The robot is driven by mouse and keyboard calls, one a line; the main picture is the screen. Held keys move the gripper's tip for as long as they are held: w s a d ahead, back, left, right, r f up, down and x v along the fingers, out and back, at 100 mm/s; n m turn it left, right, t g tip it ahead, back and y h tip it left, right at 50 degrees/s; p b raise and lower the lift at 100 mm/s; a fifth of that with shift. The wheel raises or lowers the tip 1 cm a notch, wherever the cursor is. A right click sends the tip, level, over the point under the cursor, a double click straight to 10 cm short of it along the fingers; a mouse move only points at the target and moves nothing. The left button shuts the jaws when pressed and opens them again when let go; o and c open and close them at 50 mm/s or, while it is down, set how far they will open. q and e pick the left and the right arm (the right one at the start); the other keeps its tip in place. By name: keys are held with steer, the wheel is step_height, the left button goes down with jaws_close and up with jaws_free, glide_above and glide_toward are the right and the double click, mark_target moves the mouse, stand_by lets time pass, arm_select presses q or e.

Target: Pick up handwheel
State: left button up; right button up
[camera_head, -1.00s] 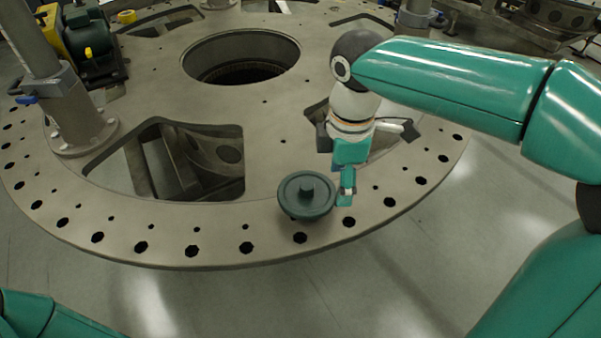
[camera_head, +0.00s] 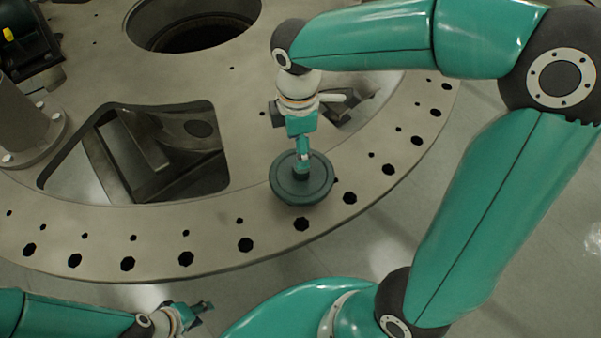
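The handwheel (camera_head: 285,192) is a dark grey-green round disc lying flat on the rim of the metal turret plate (camera_head: 215,235). My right gripper (camera_head: 301,170), on the arm coming in from the right, points down over the middle of the handwheel, at its hub. It hides the hub, and I cannot tell whether its fingers are closed on it. My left gripper (camera_head: 206,312) is low in the picture, in front of the plate and well away from the handwheel. Its fingers look apart, with nothing between them.
The plate has a large round hole (camera_head: 190,25) at the back and a cut-out (camera_head: 160,155) left of the handwheel. Several bolt holes line its rim. A grey post (camera_head: 22,125) and a dark machine (camera_head: 25,55) stand at the left. Grey floor (camera_head: 470,120) lies beyond the rim.

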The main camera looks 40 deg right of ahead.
mark_target(302, 176)
step_height(302, 176, down, 3)
steer(key=shift+r, duration=0.2)
steer(key=f, duration=0.5)
steer(key=shift+s+d+p, duration=0.15)
steer(key=shift+d+p, duration=0.25)
steer(key=shift+f, duration=0.4)
jaws_close()
